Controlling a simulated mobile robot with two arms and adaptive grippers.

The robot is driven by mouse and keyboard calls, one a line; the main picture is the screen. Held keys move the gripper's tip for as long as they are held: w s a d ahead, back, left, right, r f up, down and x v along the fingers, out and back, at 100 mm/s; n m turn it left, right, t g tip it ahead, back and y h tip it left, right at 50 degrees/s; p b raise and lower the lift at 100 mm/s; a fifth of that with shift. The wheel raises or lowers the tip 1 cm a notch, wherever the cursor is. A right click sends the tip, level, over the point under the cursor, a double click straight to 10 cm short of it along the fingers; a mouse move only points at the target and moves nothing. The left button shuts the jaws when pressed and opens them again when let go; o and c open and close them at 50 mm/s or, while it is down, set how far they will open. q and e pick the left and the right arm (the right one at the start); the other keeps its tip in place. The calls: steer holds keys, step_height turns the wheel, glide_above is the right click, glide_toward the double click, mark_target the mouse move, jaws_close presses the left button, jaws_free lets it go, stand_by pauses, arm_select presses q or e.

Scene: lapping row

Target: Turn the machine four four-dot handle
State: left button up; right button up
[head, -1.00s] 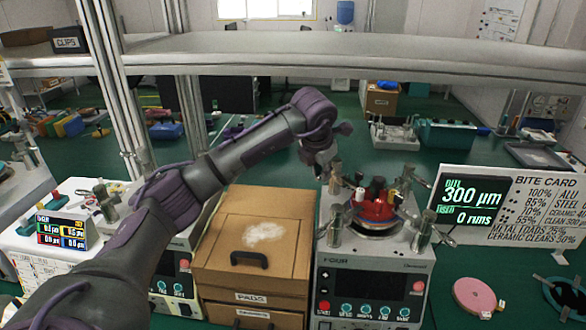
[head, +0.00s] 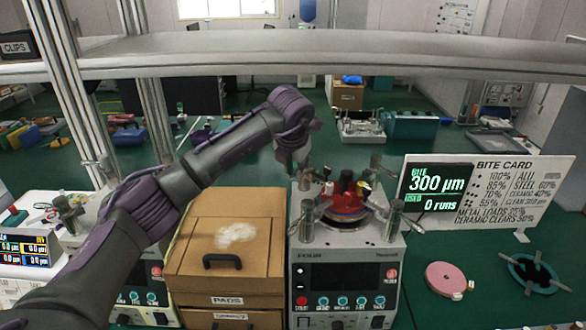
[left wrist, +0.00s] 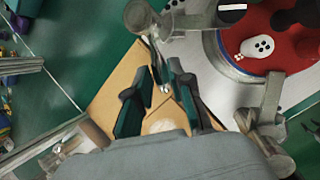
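Machine FOUR (head: 347,272) stands on the green bench, with a red round top (head: 345,205) bearing several dark knobs. The four-dot handle, a white knob with black dots, shows in the left wrist view (left wrist: 257,47) on the red top, at upper right. In the head view a small pale knob (head: 328,188) sits at the red top's left. My left gripper (left wrist: 160,78) is open and empty, beside the machine's left edge and apart from the handle. In the head view its fingers are hard to make out near a metal post. My right gripper is not in view.
Metal clamp posts (head: 392,222) stand around the red top; one (left wrist: 150,18) is close to my left fingertips. A brown PADS box (head: 200,262) stands left of the machine. The bite card (head: 500,195) and pink disc (head: 444,278) are at right. A shelf (head: 330,55) crosses above.

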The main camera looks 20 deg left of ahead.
arm_select(q)
steer(key=shift+o, duration=1.2)
steer(key=v, duration=1.2)
steer(key=shift+f, duration=0.1)
